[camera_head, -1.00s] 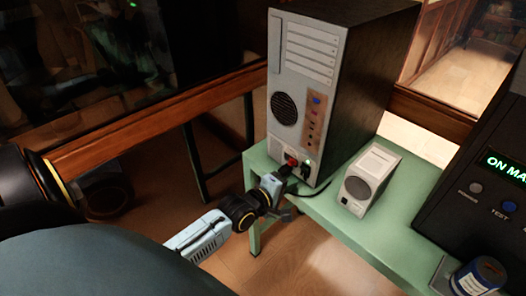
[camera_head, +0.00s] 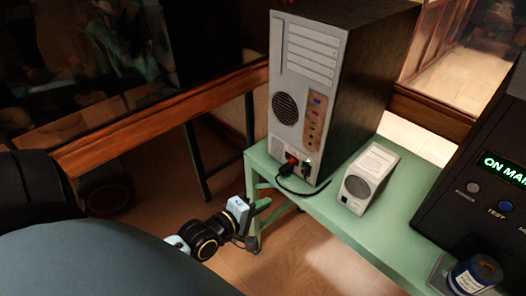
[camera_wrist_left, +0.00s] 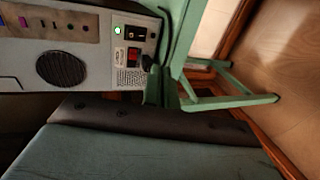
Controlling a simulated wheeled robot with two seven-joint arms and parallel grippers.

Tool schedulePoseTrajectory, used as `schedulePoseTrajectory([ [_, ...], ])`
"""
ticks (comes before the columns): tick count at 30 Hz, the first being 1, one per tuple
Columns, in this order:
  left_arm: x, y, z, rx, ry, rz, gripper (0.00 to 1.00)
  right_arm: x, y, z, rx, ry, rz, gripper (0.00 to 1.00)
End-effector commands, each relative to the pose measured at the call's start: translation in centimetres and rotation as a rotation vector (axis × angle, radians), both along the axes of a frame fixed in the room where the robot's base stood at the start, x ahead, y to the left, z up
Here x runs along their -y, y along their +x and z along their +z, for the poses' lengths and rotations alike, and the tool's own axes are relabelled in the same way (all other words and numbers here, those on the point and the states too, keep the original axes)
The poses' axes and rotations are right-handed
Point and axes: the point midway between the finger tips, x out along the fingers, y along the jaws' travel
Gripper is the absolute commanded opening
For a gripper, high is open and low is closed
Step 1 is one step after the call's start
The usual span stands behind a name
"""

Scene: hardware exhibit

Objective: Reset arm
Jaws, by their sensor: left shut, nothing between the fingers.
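My left gripper (camera_head: 254,218) is shut and empty, low beside the near left corner of the green table (camera_head: 335,212). It is apart from the computer tower (camera_head: 302,125), which stands upright on the table with its grey panel facing me. A black plug and cord (camera_head: 286,170) sit at the tower's lower edge, near a red switch (camera_head: 292,157). In the left wrist view the tower panel (camera_wrist_left: 95,68) appears turned sideways, with the red switch (camera_wrist_left: 134,54) and a lit green lamp (camera_wrist_left: 118,30). My right gripper is out of view.
A small grey speaker box (camera_head: 368,180) stands right of the tower. A black cabinet (camera_head: 480,190) with a lit green sign and a blue can (camera_head: 475,275) are at the right. Wooden floor (camera_head: 310,255) is open in front of the table.

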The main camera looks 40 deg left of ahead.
Motion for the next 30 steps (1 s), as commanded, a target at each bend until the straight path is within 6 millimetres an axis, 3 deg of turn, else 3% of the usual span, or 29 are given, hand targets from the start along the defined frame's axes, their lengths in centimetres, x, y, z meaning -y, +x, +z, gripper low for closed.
schedulePoseTrajectory([
  [8, 0.0, 0.0, -0.1, -0.001, 0.002, -0.001, 0.00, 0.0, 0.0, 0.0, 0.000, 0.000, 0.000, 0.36],
  [11, -0.1, -0.2, -1.5, -0.025, 0.037, -0.005, 0.00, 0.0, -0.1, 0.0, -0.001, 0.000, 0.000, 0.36],
  [14, -0.3, -1.0, -5.4, -0.094, 0.139, -0.027, 0.00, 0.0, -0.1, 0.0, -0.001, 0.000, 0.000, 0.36],
  [20, -0.3, -6.1, -18.0, -0.334, 0.495, -0.197, 0.00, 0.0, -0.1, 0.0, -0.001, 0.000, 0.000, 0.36],
  [24, 0.5, -11.8, -25.9, -0.498, 0.736, -0.412, 0.00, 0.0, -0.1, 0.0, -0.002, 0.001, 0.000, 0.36],
  [30, 2.2, -21.9, -34.2, -0.672, 1.011, -0.825, 0.00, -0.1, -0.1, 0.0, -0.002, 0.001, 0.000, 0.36],
])
